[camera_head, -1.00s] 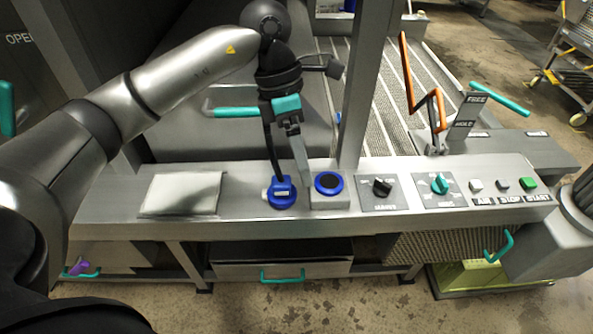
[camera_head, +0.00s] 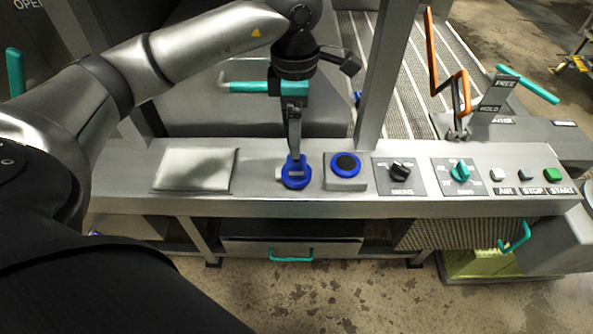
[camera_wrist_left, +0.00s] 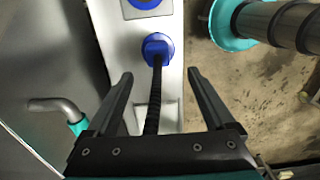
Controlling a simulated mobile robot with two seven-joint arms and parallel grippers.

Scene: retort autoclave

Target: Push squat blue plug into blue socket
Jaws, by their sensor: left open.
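The squat blue plug (camera_head: 296,176) sits on the metal console top, left of the blue socket. It also shows in the wrist view (camera_wrist_left: 157,44), with a black cable running from it back between my fingers. The blue socket (camera_head: 345,165) is a blue ring with a dark centre on a raised grey block. Its edge is at the top of the wrist view (camera_wrist_left: 143,3). My left gripper (camera_head: 294,154) is open above the plug, in line with it in the head view. In the wrist view its fingertips (camera_wrist_left: 160,77) are apart, short of the plug. My right gripper is out of view.
A pale plate (camera_head: 195,169) lies on the console left of the plug. A black knob (camera_head: 401,170), a teal knob (camera_head: 461,172) and buttons are right of the socket. A metal post (camera_head: 385,85) rises behind the socket. An orange lever (camera_head: 463,90) stands farther right.

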